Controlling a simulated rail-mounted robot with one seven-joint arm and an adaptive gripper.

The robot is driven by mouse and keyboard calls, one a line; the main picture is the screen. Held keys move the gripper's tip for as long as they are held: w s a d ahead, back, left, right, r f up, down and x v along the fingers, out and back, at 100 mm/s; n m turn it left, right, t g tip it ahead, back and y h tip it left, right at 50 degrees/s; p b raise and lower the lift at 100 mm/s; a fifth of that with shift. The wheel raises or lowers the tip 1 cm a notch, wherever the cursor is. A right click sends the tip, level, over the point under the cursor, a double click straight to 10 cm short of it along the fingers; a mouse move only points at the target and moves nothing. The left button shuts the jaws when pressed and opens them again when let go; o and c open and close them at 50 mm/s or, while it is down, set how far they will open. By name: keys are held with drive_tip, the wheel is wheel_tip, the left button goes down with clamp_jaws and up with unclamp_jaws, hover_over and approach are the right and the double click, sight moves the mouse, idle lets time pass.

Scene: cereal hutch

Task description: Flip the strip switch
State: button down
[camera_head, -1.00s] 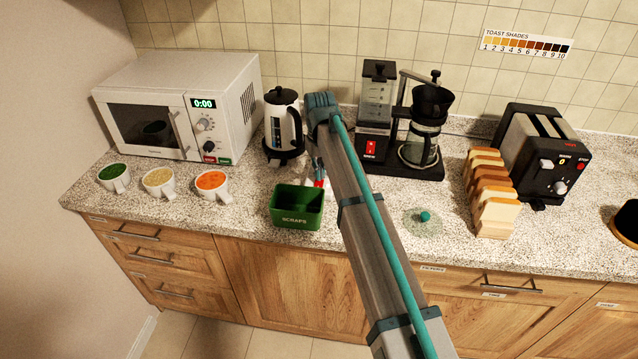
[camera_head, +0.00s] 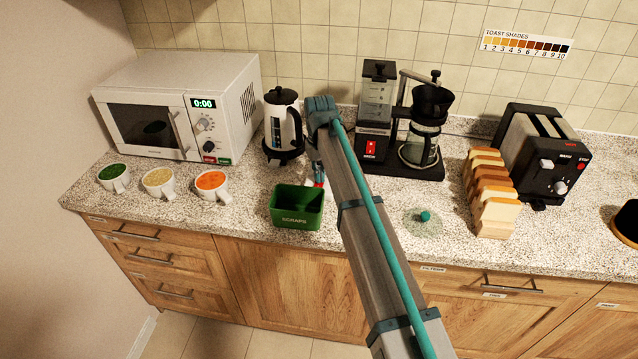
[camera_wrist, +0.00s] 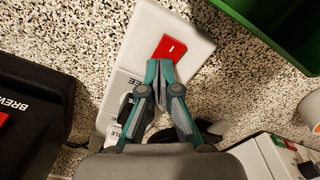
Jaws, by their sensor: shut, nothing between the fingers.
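The white power strip (camera_wrist: 150,40) lies on the speckled counter in the wrist view, with a red rocker switch (camera_wrist: 171,47) marked "I" near its far end. My gripper (camera_wrist: 160,63) is shut and empty. Its fingertips are at the near edge of the red switch; I cannot tell whether they touch it. Labels and a dark plug on the strip are partly hidden by the fingers. In the head view my arm hides most of the strip; only a small white and red patch shows beside the green scraps bin.
The green scraps bin (camera_head: 297,207) stands left of my arm. The kettle (camera_head: 283,128) is behind it, and the coffee maker (camera_head: 422,140) is to the right. The microwave (camera_head: 180,105), several cups, bread slices (camera_head: 493,205) and the toaster (camera_head: 543,158) stand farther off.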

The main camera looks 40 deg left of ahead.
drive_tip(key=shift+r+p, duration=1.9)
drive_tip(key=shift+r, duration=1.5)
